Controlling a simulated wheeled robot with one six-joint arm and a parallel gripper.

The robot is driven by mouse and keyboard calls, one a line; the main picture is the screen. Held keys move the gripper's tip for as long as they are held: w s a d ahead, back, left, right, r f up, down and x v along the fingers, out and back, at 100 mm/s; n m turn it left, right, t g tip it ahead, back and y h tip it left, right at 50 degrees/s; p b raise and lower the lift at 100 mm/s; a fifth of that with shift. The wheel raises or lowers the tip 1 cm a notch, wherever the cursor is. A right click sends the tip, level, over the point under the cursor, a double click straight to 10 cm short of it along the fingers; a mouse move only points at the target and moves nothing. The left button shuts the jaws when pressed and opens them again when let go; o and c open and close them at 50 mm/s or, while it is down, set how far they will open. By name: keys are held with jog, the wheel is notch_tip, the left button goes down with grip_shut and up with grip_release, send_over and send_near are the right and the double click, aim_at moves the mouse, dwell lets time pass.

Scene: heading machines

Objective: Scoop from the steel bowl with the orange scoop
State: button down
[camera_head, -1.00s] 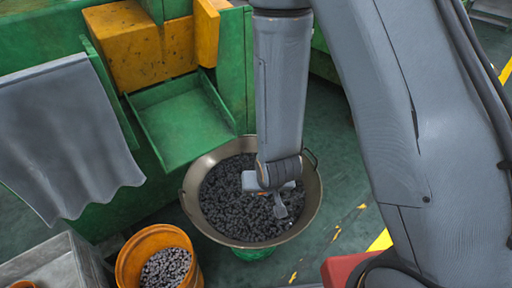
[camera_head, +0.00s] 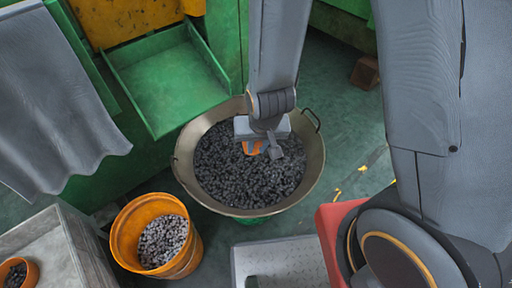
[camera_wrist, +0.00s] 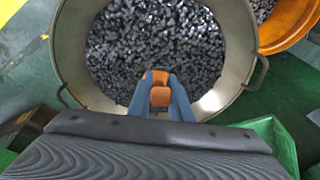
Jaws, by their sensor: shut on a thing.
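The steel bowl (camera_head: 187,178) is wide and round with two loop handles, and holds many small dark metal parts. It also shows in the wrist view (camera_wrist: 68,55). My gripper (camera_head: 262,142) is over the bowl, toward its far side in the head view. It is shut on the orange scoop (camera_head: 252,147). In the wrist view the orange scoop (camera_wrist: 158,95) sits between the two blue-grey fingers, in front of the parts. Most of the scoop is hidden by my gripper, and I cannot tell whether it touches the parts or holds any.
An orange bucket (camera_head: 127,238) with lighter small parts stands left of the bowl. A green chute tray (camera_head: 168,80) hangs behind it. A grey cloth (camera_head: 55,100) hangs at left. A grey metal box (camera_head: 75,250) is at lower left.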

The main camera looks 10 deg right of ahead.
jog(key=shift+w+f+g+b, duration=0.2)
jog(key=shift+f+g+b, duration=0.15)
jog(key=shift+f+b, duration=0.35)
jog(key=shift+w+f+g+b, duration=0.2)
jog(key=shift+f+g+b, duration=0.2)
jog(key=shift+b, duration=0.6)
jog(key=f+g+b, duration=0.1)
jog(key=f+b, duration=0.1)
jog(key=w+f+g+b, duration=0.1)
jog(key=f+g+b, duration=0.1)
jog(key=f, duration=0.1)
jog(key=shift+w+a+f+b, duration=0.1)
jog(key=shift+w+f+b, duration=0.1)
jog(key=shift+b, duration=0.15)
notch_tip(320, 180, down, 6)
jog(key=w+t+b, duration=0.1)
jog(key=t+b, duration=0.1)
jog(key=t, duration=0.3)
jog(key=shift+f, duration=0.15)
jog(key=shift+s+t+p, duration=0.1)
jog(key=shift+t+p, duration=0.15)
jog(key=shift+p, duration=0.55)
jog(key=t+p, duration=0.3)
jog(key=p, duration=1.2)
send_near(255, 149)
jog(key=x, duration=0.3)
jog(key=w+x, duration=0.1)
jog(key=x, duration=0.1)
jog(key=shift+w+a, duration=0.15)
